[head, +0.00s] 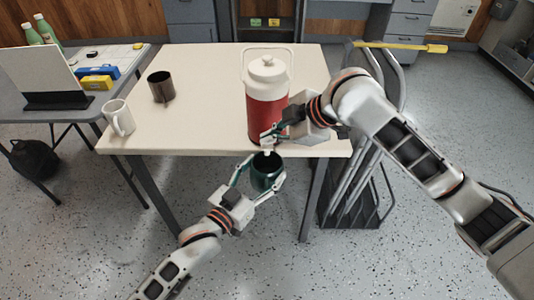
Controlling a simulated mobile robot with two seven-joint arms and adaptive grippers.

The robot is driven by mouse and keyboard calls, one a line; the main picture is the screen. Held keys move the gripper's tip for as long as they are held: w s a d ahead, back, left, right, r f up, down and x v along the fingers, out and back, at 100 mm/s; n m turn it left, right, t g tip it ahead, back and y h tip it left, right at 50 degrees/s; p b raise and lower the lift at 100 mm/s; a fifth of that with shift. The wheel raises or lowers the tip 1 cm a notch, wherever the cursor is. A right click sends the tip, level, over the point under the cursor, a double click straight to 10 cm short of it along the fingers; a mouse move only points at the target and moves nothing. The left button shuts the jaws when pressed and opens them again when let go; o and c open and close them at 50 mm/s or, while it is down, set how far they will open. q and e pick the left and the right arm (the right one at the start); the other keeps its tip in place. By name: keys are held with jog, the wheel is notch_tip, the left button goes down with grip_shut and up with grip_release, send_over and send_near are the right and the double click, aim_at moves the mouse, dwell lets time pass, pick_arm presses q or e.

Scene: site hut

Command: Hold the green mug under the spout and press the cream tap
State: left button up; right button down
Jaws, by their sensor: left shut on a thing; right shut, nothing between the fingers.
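A red drinks jug (262,108) with a white lid and handle stands near the front edge of the cream table (215,75). The cream tap (268,149) is low on its front, partly covered by my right gripper. The green mug (265,177) is just below the tap, in front of the table edge, with its dark opening up. My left gripper (262,178) is shut on the mug, its fingers on both sides. My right gripper (270,137) is shut and empty, its fingertips at the tap. I cannot tell whether they touch or press it.
A white mug (119,118) and a dark brown mug (161,87) stand on the table's left. A side table at left holds a screen (38,74), bottles and small boxes. A dark metal rack (375,195) stands right of the table.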

jog(key=shift+f, duration=0.9)
dwell(7.1)
